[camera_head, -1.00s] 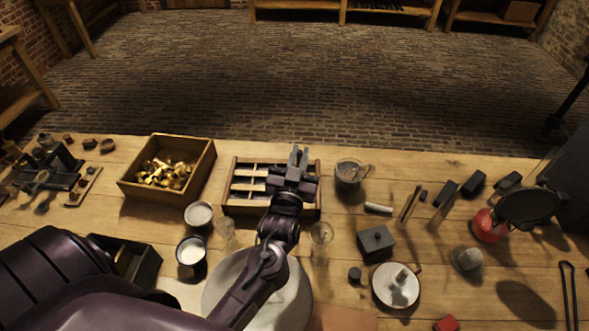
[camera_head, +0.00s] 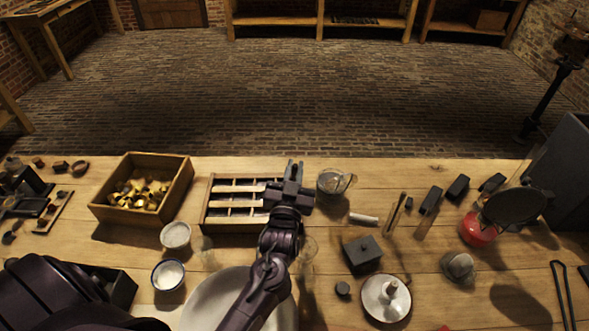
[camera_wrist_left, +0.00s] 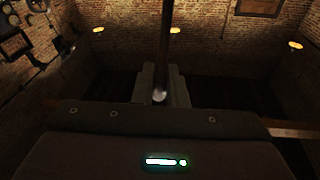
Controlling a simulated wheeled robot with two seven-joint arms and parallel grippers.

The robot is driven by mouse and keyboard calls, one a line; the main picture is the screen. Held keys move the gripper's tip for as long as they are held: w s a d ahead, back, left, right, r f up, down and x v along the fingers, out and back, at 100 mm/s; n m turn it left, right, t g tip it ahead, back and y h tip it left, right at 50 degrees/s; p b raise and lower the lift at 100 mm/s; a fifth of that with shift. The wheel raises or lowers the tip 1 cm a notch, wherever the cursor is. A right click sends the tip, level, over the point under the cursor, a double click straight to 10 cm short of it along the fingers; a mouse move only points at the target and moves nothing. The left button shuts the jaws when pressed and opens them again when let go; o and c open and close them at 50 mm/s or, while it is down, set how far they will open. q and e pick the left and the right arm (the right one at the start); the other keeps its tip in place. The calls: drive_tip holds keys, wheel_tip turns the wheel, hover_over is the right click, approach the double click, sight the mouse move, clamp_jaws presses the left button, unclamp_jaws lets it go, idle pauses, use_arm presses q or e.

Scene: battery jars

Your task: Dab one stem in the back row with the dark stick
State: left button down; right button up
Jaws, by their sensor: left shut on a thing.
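A shallow wooden rack (camera_head: 206,206) with light crossbars stands at the table's middle, toward the far edge. Single stems in it cannot be made out. My left gripper (camera_head: 293,172) is above the right end of the rack, its fingers pointing away from me. It covers that end of the rack. In the left wrist view the left gripper (camera_wrist_left: 160,92) is shut on a dark stick (camera_wrist_left: 166,40), which stands up between the fingers in that picture. In the head view the stick cannot be told apart from the gripper. My right gripper is out of view.
A glass beaker (camera_head: 333,181) stands close to the right of the gripper. A wooden box of brass pieces (camera_head: 101,210) is at the left. A dark block (camera_head: 363,253), a white dish (camera_head: 372,305) and a red burner (camera_head: 478,228) stand at the right. White cups (camera_head: 168,275) are in front.

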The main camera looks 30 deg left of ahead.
sight(295, 164)
use_arm(q)
drive_tip(key=shift+f, duration=0.2)
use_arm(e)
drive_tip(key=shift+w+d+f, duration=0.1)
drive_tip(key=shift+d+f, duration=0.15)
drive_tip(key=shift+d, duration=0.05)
use_arm(q)
drive_tip(key=shift+f, duration=0.15)
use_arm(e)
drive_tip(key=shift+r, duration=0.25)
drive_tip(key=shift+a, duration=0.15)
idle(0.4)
use_arm(q)
drive_tip(key=shift+p, duration=0.4)
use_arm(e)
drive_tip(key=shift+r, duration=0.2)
use_arm(q)
drive_tip(key=shift+f, duration=0.3)
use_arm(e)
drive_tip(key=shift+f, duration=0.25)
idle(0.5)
use_arm(q)
drive_tip(key=shift+r, duration=0.1)
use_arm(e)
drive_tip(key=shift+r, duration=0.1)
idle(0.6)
